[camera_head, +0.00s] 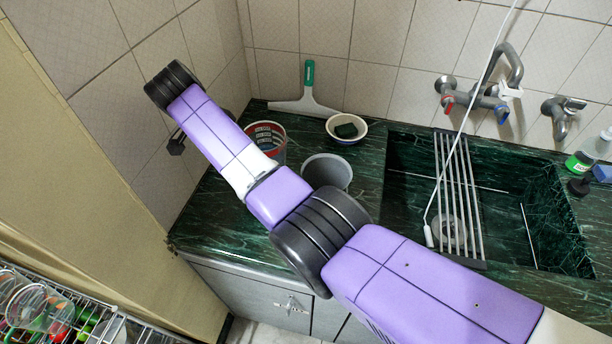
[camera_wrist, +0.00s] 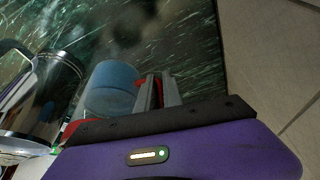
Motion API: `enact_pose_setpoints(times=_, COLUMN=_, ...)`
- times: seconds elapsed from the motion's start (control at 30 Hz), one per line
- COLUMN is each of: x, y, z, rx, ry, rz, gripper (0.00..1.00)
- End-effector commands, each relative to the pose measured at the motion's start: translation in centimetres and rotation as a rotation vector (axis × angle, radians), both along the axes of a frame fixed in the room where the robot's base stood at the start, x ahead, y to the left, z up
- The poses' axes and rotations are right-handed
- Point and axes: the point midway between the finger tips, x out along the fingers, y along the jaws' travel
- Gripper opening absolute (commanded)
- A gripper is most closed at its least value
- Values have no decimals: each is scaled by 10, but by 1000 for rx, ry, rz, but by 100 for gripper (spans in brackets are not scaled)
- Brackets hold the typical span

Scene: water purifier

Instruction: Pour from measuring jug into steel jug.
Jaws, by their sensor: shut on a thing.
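The measuring jug (camera_head: 266,133) has a red and pale band and stands partly hidden behind my arm in the head view. In the wrist view it appears as a bluish cylinder (camera_wrist: 112,88) with bits of red near it, just left of my fingers. My gripper (camera_wrist: 156,90) is shut on it, seemingly at the handle; the exact contact is unclear. The steel jug (camera_wrist: 45,97) is a shiny cylinder left of the measuring jug in the wrist view. In the head view it is a grey open vessel (camera_head: 327,172) right of the measuring jug. Any liquid is not visible.
A white bowl (camera_head: 337,138) with a dark green sponge and a green-handled squeegee (camera_head: 309,80) are behind the jugs. The sink (camera_head: 400,165) with a rack (camera_head: 455,180) is right. Tiled walls bound the back and left. Some dark counter (camera_head: 215,220) is clear in front.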

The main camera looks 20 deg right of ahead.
Motion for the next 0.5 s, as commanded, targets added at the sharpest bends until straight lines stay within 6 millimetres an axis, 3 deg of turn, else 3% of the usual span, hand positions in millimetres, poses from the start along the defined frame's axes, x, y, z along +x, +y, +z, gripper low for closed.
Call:
enact_pose_setpoints(times=0.2, x=4, y=-7, z=0, rx=-1, ry=-3, rz=-134, gripper=0)
enact_pose_setpoints(times=0.5, x=5, y=-6, z=-1, rx=0, ry=-3, rz=-183, gripper=0)
